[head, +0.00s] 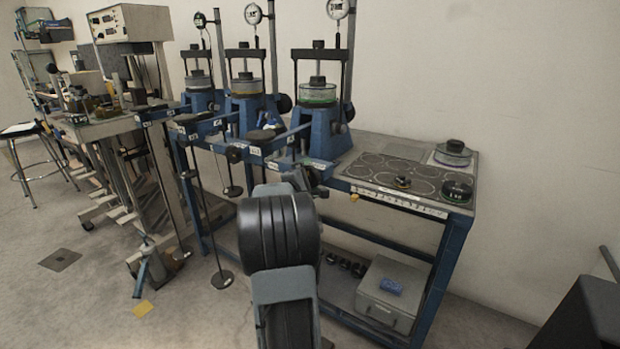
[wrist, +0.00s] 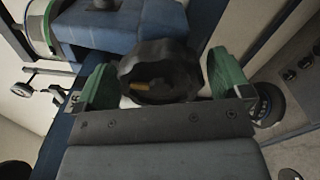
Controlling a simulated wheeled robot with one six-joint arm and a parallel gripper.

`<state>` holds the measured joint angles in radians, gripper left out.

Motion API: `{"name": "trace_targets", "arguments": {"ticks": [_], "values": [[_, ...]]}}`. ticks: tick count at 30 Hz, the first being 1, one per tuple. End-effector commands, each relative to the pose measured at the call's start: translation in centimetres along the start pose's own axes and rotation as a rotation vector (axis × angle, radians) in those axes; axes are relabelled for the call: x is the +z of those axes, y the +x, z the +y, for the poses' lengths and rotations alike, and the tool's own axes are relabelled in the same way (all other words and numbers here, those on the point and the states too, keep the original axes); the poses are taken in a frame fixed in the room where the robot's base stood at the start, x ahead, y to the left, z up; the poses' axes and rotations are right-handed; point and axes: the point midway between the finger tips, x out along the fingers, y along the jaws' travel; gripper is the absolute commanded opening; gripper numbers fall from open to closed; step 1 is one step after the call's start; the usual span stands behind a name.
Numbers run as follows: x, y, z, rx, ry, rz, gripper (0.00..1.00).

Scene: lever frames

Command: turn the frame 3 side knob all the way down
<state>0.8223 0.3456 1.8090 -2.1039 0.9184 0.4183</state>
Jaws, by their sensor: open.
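Frame 3 (head: 320,132), the rightmost blue lever frame, stands on the bench with a green-ringed cell (head: 317,95) on top. In the wrist view a dark round knob (wrist: 158,66) with a small yellowish mark sits beside blue metal, between the green finger pads of my gripper (wrist: 160,86). The fingers are open, one on each side of it; I cannot tell whether they touch it. In the head view my gripper (head: 312,176) is low in front of frame 3, and my arm hides part of the frame's front, so the knob is not clear there.
Two similar frames (head: 246,105) (head: 199,97) stand to the left. To the right, the bench top (head: 345,172) holds black round parts (head: 457,188). A grey box (head: 388,292) lies on the lower shelf. A round black part (wrist: 268,104) is close outside my right finger.

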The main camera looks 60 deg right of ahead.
Motion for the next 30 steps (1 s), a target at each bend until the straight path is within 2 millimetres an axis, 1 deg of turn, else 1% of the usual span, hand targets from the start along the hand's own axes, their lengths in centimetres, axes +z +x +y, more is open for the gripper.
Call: {"name": "trace_targets", "arguments": {"ticks": [4, 12, 18, 22, 30], "values": [[-0.1, -0.7, -0.1, 0.000, 0.003, 0.001, 0.96], [0.0, -4.0, -0.3, 0.000, 0.002, 0.000, 0.96], [0.0, -5.5, -0.2, -0.002, 0.001, 0.000, 0.96], [0.1, -5.9, -0.2, -0.003, 0.001, -0.002, 0.96], [0.1, -5.9, -0.1, -0.004, 0.001, -0.002, 0.96]]}}
